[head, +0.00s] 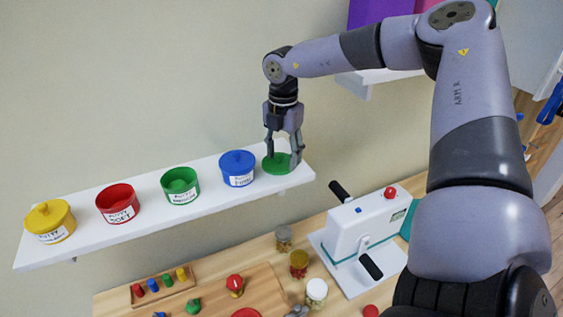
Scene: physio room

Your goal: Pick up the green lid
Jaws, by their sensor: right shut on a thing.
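The green lid (275,167) is at the right end of the white wall shelf (70,245). My right gripper (283,157) reaches down from above with its fingers shut on the lid. The lid looks level and at or very near the shelf surface; I cannot tell if there is a gap under it. The fingers hide part of its top. The green tub (181,186) stands open on the shelf, left of the blue one. My left gripper is not in view.
On the shelf stand a blue tub (238,169), a red tub (118,203) and a yellow tub (50,222). Below, a wooden table holds a white hand-crank device (362,230), small jars (317,290) and a peg rack (163,287). Purple boxes sit on an upper shelf.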

